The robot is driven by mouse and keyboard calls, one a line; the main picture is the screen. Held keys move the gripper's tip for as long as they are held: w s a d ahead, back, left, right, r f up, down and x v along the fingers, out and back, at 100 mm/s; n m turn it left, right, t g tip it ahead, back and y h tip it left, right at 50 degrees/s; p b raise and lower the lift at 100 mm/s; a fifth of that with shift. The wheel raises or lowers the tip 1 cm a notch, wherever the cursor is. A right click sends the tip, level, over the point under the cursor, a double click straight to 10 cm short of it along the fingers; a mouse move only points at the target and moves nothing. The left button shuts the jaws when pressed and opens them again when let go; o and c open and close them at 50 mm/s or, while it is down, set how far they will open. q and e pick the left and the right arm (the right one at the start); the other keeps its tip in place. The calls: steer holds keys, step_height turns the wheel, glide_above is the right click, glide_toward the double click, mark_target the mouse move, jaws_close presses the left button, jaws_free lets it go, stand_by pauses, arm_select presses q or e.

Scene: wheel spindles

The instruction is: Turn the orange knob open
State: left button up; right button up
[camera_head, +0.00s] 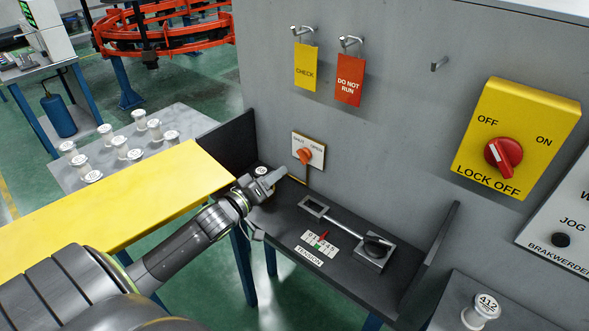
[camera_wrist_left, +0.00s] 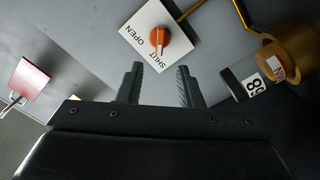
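The orange knob (camera_head: 304,156) sits on a white plate (camera_head: 316,147) marked SHUT and OPEN, on the grey panel above the dark shelf. In the left wrist view the knob (camera_wrist_left: 162,38) shows a pale line that points down the picture, nearer the word SHUT than OPEN. My left gripper (camera_head: 282,174) is just left of and below the knob. In the left wrist view its two fingers (camera_wrist_left: 160,76) are apart with nothing between them, and the knob lies beyond their tips, apart from them. My right gripper is not in view.
A labelled spool (camera_wrist_left: 258,84) and brass tube (camera_wrist_left: 291,48) are close to the right finger. The shelf holds a lever tool (camera_head: 345,230) and a TENSION scale (camera_head: 319,245). Red and yellow tags (camera_head: 349,80) hang above. A LOCK OFF switch (camera_head: 503,157) is at right.

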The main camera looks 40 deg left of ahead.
mark_target(299, 157)
arm_select(q)
steer(key=w+b, duration=0.1)
steer(key=w, duration=0.1)
steer(key=w+b, duration=0.1)
steer(key=w, duration=0.2)
steer(key=w+b, duration=0.1)
steer(key=w, duration=0.1)
steer(key=shift+w+d, duration=0.2)
steer(key=shift+d, duration=0.1)
steer(key=shift+w, duration=0.5)
steer(key=shift+c, duration=0.4)
jaws_close()
